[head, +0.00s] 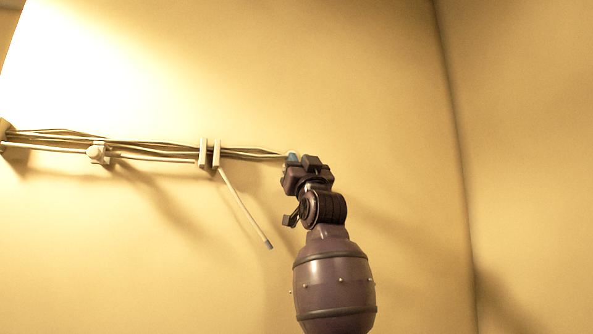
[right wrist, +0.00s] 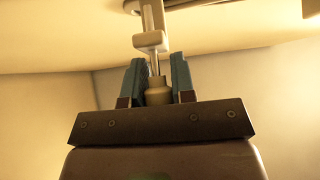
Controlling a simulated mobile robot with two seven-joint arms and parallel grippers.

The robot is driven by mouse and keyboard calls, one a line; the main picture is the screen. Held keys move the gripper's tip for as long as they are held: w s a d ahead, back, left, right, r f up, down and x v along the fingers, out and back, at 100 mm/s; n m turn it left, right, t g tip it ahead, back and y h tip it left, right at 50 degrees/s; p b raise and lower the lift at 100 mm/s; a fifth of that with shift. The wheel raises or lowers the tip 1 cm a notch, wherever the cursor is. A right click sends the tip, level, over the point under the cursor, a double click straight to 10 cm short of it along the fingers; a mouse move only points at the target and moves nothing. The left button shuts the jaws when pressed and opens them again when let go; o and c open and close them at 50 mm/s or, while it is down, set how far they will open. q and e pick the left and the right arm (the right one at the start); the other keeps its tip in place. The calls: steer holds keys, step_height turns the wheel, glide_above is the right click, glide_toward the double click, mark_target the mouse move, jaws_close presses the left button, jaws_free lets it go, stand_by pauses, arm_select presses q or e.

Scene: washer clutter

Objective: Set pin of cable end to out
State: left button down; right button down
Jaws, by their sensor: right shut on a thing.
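My right gripper (head: 292,158) is at the right end of the cable bundle (head: 250,153) on the wall. In the right wrist view, its two blue-padded fingers (right wrist: 158,78) are shut on a beige, collar-like cable end (right wrist: 158,92). A thin metallic pin or rod rises from it towards a pale bracket (right wrist: 150,41); whether the pin sits in or out I cannot tell. In the head view the gripper mostly hides the held end. My left gripper is not in view.
Pale clips (head: 209,153) and a round-knobbed holder (head: 97,152) keep the cables along the wall. A loose pale cable (head: 245,210) with a dark tip hangs down left of my right arm. The wall to the right is bare.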

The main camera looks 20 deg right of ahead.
steer(key=shift+s+b, duration=0.35)
steer(key=shift+s, duration=0.5)
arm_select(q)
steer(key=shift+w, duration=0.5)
arm_select(e)
steer(key=shift+f, duration=0.1)
steer(key=c, duration=1)
jaws_free()
steer(key=shift+s, duration=0.1)
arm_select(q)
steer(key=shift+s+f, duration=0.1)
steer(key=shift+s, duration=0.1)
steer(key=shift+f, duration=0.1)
